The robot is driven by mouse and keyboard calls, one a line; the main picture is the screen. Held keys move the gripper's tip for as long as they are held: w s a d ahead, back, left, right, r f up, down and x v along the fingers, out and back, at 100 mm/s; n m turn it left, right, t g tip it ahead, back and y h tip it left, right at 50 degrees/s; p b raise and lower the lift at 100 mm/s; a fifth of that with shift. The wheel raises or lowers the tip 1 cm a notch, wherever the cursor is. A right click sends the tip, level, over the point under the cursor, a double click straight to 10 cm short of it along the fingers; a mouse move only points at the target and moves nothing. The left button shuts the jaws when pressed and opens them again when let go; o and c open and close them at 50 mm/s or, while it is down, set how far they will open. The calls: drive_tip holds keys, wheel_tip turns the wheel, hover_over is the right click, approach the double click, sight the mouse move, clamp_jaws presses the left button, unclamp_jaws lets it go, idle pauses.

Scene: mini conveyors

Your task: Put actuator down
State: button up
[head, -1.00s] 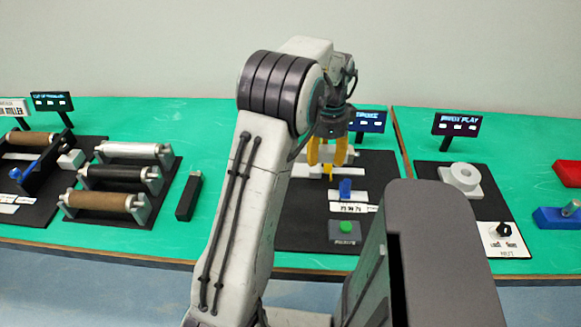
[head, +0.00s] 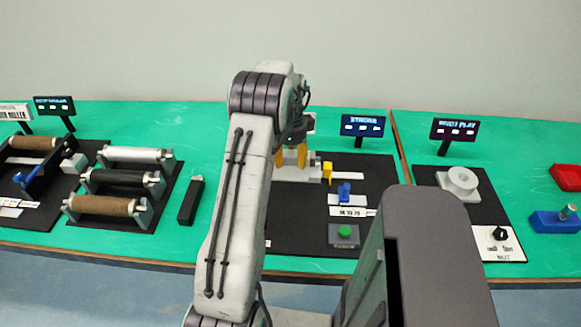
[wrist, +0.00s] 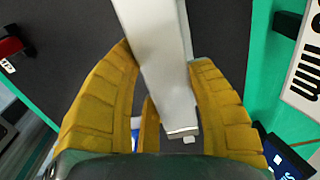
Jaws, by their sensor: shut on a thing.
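The actuator is a pale grey-white bar (wrist: 160,60), seen in the wrist view running between the yellow fingers. My gripper (wrist: 163,75) is shut on it. In the head view my gripper (head: 292,156) is low over the left part of a black mat, and the pale body (head: 296,173) shows under its fingers. My arm hides part of this body. I cannot tell whether the actuator touches the mat.
A roller stand (head: 120,178) is to the left. Bare green table (head: 225,135) lies behind my arm.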

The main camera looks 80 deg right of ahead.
sight(291, 164)
drive_tip(key=shift+f+p, duration=0.3)
drive_tip(key=shift+f, duration=1.7)
drive_tip(key=shift+f, duration=0.1)
drive_tip(key=o, duration=1.2)
wheel_tip(291, 164, up, 12)
drive_tip(key=shift+r, duration=0.1)
